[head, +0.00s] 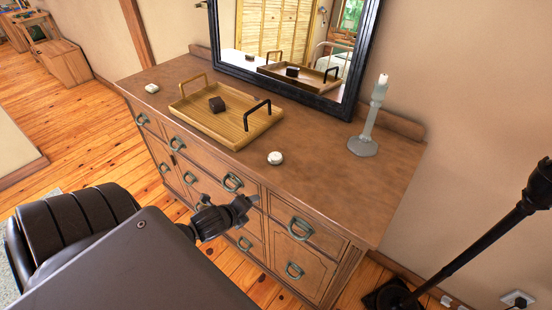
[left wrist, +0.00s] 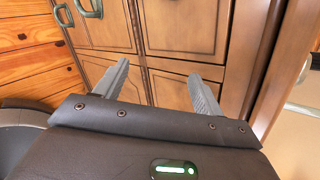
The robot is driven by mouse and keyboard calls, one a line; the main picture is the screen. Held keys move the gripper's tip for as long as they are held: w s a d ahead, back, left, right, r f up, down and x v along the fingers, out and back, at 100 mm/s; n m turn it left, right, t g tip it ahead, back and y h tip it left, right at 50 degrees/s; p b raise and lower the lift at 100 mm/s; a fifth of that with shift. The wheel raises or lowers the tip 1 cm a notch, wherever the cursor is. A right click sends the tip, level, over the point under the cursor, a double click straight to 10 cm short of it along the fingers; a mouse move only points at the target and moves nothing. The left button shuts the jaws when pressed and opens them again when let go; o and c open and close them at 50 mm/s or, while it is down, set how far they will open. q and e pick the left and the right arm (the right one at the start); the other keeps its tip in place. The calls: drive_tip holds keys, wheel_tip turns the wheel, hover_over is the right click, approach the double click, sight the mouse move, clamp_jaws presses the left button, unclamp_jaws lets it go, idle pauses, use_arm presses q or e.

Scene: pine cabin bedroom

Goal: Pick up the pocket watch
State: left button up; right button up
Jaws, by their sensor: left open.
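A small round whitish thing (head: 275,158), which looks like the pocket watch, lies near the front edge of the wooden dresser top (head: 310,175). It is too small to make out its face. My left gripper (head: 246,205) is in front of the dresser, below and left of the round thing, apart from it. In the left wrist view my left gripper (left wrist: 158,72) shows two grey fingers spread apart with nothing between them, facing the dresser's doors and drawers. The watch is not in that view. My right gripper is not in view.
A wooden tray (head: 198,121) with a dark block (head: 217,104) stands behind and left of the round thing. A pale small object (head: 152,88) lies at the far left. A candlestick (head: 363,144) and mirror (head: 345,93) stand behind. A dark lamp pole (head: 470,245) is at the right.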

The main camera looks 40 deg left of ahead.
use_arm(q)
wheel_tip(320, 180, up, 7)
drive_tip(key=d+m+h, duration=0.1)
drive_tip(key=d+m, duration=0.2)
drive_tip(key=m, duration=0.1)
drive_tip(key=m+t+h, duration=0.1)
drive_tip(key=m+t, duration=0.3)
drive_tip(key=m, duration=0.7)
approach(274, 158)
drive_tip(key=b+x, duration=0.1)
drive_tip(key=b, duration=0.1)
drive_tip(key=b+x, duration=0.1)
drive_tip(key=b, duration=0.1)
drive_tip(key=b+x, duration=0.1)
drive_tip(key=b, duration=0.1)
drive_tip(key=shift+a+r, duration=0.15)
drive_tip(key=shift+a, duration=0.1)
drive_tip(key=shift+w+b, duration=0.55)
drive_tip(key=shift+b, duration=0.05)
